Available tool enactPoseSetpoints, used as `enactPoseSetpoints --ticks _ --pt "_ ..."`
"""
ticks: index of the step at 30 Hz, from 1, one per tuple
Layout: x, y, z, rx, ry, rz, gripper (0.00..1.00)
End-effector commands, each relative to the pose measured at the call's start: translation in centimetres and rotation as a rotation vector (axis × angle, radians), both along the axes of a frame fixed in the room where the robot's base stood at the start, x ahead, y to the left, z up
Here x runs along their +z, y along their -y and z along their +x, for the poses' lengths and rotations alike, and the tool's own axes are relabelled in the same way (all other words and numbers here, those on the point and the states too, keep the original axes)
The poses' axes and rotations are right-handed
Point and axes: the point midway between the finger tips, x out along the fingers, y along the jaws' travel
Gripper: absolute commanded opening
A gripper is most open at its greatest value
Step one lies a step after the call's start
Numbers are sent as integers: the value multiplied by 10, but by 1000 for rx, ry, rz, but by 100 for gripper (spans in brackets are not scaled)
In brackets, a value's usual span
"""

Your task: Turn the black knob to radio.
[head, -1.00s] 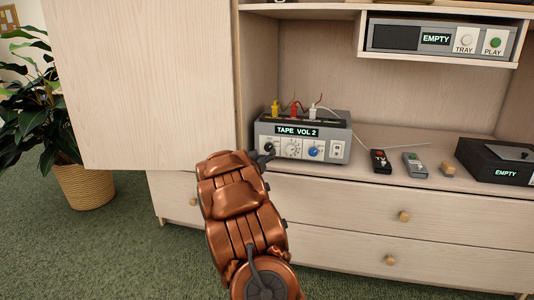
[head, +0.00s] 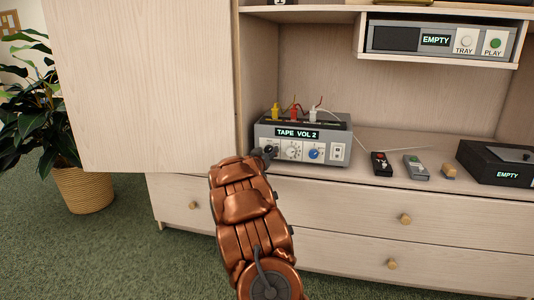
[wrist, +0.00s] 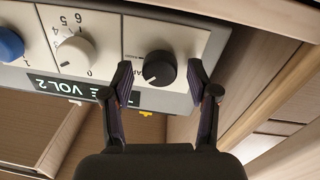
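The black knob (wrist: 160,69) is a round dial on the front of a grey amplifier box (head: 340,134). The box's display (head: 297,133) reads "TAPE VOL 2". My gripper (wrist: 160,78) is open in the wrist view, one finger on each side of the knob, with small gaps showing. The wrist picture is upside down, and a short pale mark shows on the knob. The label beside the knob is partly hidden by a finger. In the head view my gripper (head: 266,155) is at the box's left front and partly covers the knob.
Beside the knob are a white volume dial (wrist: 76,56) and a blue knob (wrist: 9,45). Coloured plugs (head: 294,113) stand on top of the box. A cabinet door (head: 150,85) stands at left.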

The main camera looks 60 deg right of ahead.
Motion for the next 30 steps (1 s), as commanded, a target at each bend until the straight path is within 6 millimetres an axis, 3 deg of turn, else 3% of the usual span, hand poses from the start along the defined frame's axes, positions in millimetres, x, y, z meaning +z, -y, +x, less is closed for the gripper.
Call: enactPoseSetpoints --ticks 2,15,30 --pt "0 0 0 0 0 0 48" --pt "0 0 0 1 0 1 3" --pt "0 -2 2 3 148 61 3"
